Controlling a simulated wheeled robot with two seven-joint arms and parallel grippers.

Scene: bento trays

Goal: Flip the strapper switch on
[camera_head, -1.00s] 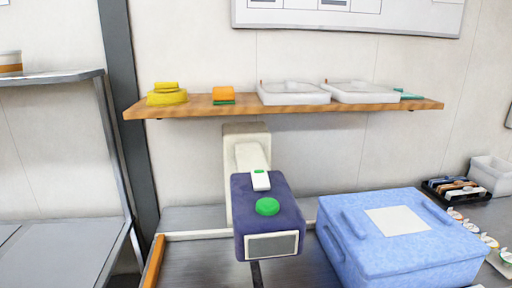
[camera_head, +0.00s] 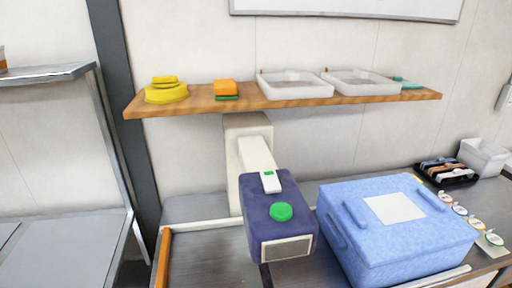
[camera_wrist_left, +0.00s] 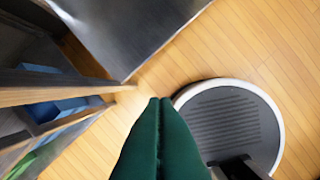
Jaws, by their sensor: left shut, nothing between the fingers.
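The strapper (camera_head: 278,220) is a dark purple-blue machine head on a cream column (camera_head: 235,160) at the back of the bench, in the middle of the head view. A round green button (camera_head: 281,211) sits on its top. Behind the button is a small white switch piece (camera_head: 271,182) with a green patch on it. A pale panel is on its front face. My left gripper (camera_wrist_left: 162,103) shows only in the left wrist view, shut and empty, above the wooden floor and away from the strapper. My right gripper is in neither view.
A large blue lidded box (camera_head: 400,238) stands right of the strapper. A wooden shelf (camera_head: 200,104) above holds yellow and orange items and two white trays. A black tray (camera_head: 446,178) and several small round items lie at the right. A grey rack (camera_head: 70,235) stands left.

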